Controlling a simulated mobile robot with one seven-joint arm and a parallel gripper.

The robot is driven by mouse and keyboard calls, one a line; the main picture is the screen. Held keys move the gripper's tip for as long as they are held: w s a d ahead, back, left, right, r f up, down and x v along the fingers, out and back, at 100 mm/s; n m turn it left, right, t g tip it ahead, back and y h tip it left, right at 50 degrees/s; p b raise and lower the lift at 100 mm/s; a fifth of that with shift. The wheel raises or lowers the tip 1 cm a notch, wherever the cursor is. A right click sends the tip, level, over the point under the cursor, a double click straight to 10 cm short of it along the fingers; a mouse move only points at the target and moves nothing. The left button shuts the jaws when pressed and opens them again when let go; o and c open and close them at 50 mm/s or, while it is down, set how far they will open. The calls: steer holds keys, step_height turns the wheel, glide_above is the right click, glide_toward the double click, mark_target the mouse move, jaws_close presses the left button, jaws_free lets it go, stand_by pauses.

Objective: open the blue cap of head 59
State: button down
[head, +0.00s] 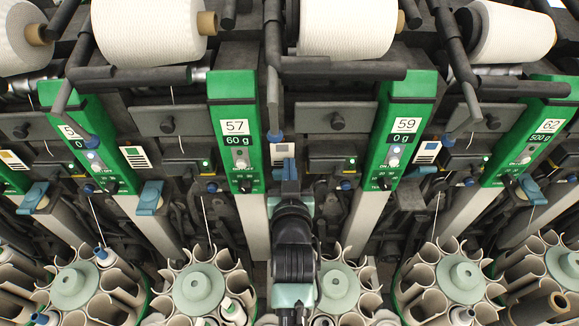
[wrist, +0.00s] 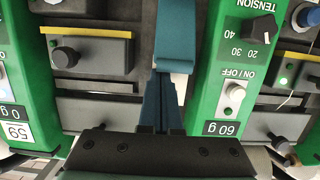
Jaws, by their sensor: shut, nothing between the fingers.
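Head 59 is a green panel (head: 398,130) right of centre in the head view, reading 0 g. Its label also shows upside down at the left of the wrist view (wrist: 17,133). A blue cap (wrist: 175,40) shows as a strip at the top centre of the wrist view, between the panels of heads 59 and 57. My gripper (head: 289,180) is between these panels in the head view and covers most of that spot. Its dark blue fingers (wrist: 163,78) are shut and empty, close to the cap's near end. I cannot tell whether they touch it.
Head 57 (head: 235,130) stands left of my gripper, head 62 (head: 540,130) farther right. Other blue caps (head: 151,197) hang along the row. Dark bars (head: 340,70) and white yarn cones (head: 347,25) are above. Round green magazines (head: 198,289) with tubes fill the space below.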

steer(key=b, duration=0.1)
steer(key=f+b, duration=0.1)
steer(key=b, duration=0.1)
steer(key=shift+s+f+t, duration=0.2)
steer(key=shift+s+t, duration=0.15)
steer(key=shift+t, duration=0.05)
steer(key=s+t+b, duration=0.1)
steer(key=b, duration=0.2)
steer(key=s+t+b, duration=0.1)
steer(key=b, duration=0.2)
steer(key=shift+f+b, duration=0.3)
steer(key=shift+b, duration=0.1)
